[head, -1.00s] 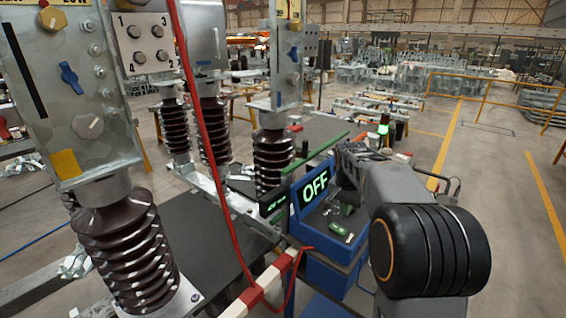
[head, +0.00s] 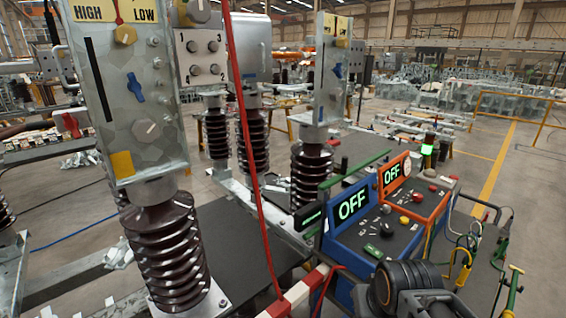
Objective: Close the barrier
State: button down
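A red-and-white striped barrier bar (head: 292,293) shows at the bottom middle, in front of the blue console; its lower left end is cut off by the picture edge. A red cable runs down to it from the top of the picture. Whether the barrier is open or closed cannot be told from this part of it. A dark, ribbed part of my arm (head: 405,284) is at the bottom right, to the right of the bar. My gripper's fingers are not in view.
A blue console (head: 347,243) and an orange console (head: 414,213) both read OFF. Brown ribbed insulators (head: 168,250) carry metal boxes on the left. Cables and hooks hang at right. Open floor lies beyond at right.

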aim_at(298, 294)
jog(key=u, duration=3.6)
jog(key=i, duration=0.5)
jog(key=u, duration=0.25)
